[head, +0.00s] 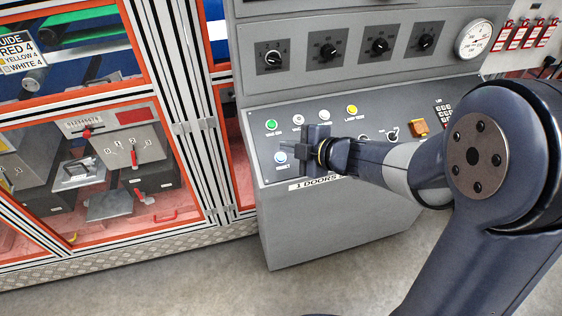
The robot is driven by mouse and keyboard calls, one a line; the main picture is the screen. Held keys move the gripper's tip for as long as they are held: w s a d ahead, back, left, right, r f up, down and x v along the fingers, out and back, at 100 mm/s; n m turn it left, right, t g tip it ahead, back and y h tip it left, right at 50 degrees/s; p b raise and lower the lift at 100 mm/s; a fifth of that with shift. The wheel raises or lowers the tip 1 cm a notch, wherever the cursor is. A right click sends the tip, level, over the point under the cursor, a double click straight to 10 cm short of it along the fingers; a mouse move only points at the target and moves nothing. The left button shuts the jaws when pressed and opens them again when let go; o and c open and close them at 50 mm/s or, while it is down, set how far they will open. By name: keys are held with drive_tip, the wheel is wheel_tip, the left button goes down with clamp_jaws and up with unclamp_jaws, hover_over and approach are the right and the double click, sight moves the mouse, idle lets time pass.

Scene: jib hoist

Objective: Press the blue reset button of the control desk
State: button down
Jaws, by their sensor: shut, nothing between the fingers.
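The control desk (300,215) is a grey cabinet with a sloping panel of buttons. The gripper body hides part of the panel to the right of the button.
A green button (271,125), white buttons (298,119) and a yellow button (351,110) sit in a row above. Dark rotary knobs (380,46) and a gauge (475,39) are higher up. A striped-frame cabinet (190,128) stands close on the left. The floor (190,285) in front is clear.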

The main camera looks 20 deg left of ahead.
sight(281, 157)
drive_tip(key=shift+w+a+f+b, duration=0.15)
drive_tip(key=shift+w+f+b, duration=0.25)
drive_tip(key=shift+f, duration=0.35)
drive_tip(key=shift+w+a+f+b, duration=0.2)
drive_tip(key=shift+f+b, duration=0.35)
drive_tip(key=shift+f, duration=0.25)
drive_tip(key=shift+w+a+f+b, duration=0.2)
drive_tip(key=shift+f+b, duration=0.25)
drive_tip(key=shift+f, duration=0.3)
drive_tip(key=shift+w+f, duration=0.2)
drive_tip(key=shift+f, duration=0.15)
drive_tip(key=shift+w+a+f+b, duration=0.15)
drive_tip(key=shift+f+b, duration=0.35)
idle(0.7)
drive_tip(key=shift+r, duration=0.1)
drive_tip(key=shift+s+d+r+p, duration=0.2)
drive_tip(key=shift+s+r+p, duration=0.1)
drive_tip(key=shift+r+p, duration=0.45)
